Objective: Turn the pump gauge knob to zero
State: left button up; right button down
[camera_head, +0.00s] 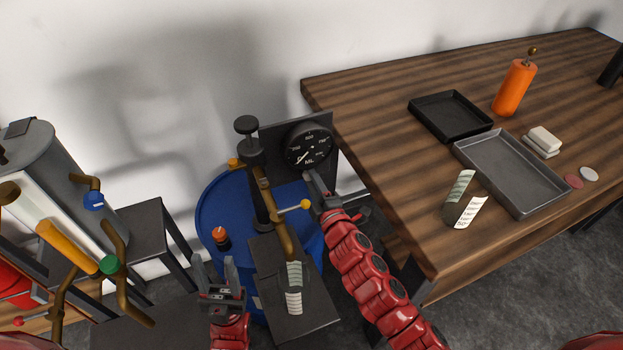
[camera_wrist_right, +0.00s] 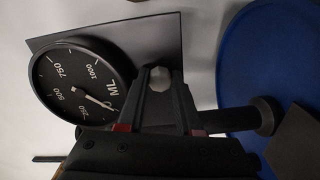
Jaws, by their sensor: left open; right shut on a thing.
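The pump gauge (camera_head: 309,147) is a round black dial with white numbers, mounted on a dark panel above the blue drum. In the right wrist view the dial (camera_wrist_right: 80,82) shows at the left, with its white needle near the 250 end of the scale. My right gripper (camera_head: 311,180) is just below the dial. In the wrist view its fingers (camera_wrist_right: 160,85) are closed around a small pale knob (camera_wrist_right: 159,78) beside the dial. The fingers partly hide the knob. My left gripper (camera_head: 220,272) is open and empty, pointing up, left of the black pump platform (camera_head: 265,262).
The blue drum (camera_head: 212,205) is behind. Brass pipes and valves (camera_head: 70,245) crowd the left.

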dwell(0.5)
jog(key=c, duration=0.6)
grip_release()
jog(key=shift+v, duration=8.7)
jog(key=shift+f, duration=0.1)
